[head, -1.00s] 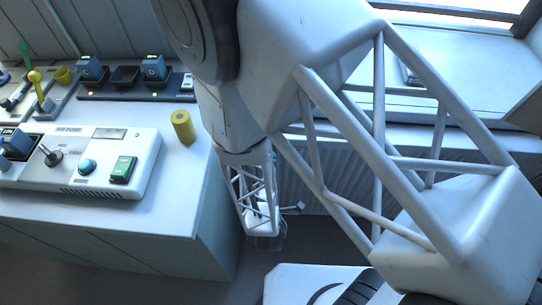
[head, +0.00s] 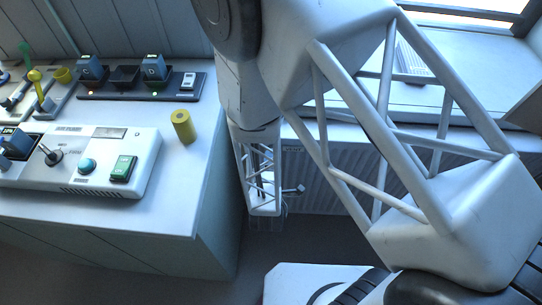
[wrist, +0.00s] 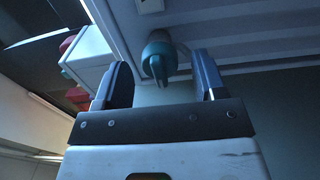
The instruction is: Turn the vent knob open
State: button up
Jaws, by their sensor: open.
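A teal knob (wrist: 157,55) with a ring-like collar and a short lever shows in the wrist view, at the end of a pale fitting by a ribbed white panel. I take it for the vent knob. My gripper (wrist: 162,72) is open, with one dark finger on each side of the knob in the picture. The knob appears at or just beyond the fingertips; I cannot tell its exact depth, and no contact is visible.
A white counter (head: 180,215) stands left of my arm, with a control box (head: 105,180), a yellow cylinder (head: 183,127) and a charger strip (head: 125,96). A window sill (head: 460,125) runs above the radiator. The wrist view shows a white box (wrist: 88,55) with red things at left.

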jog(key=shift+w, duration=1.2)
jog(key=c, duration=0.9)
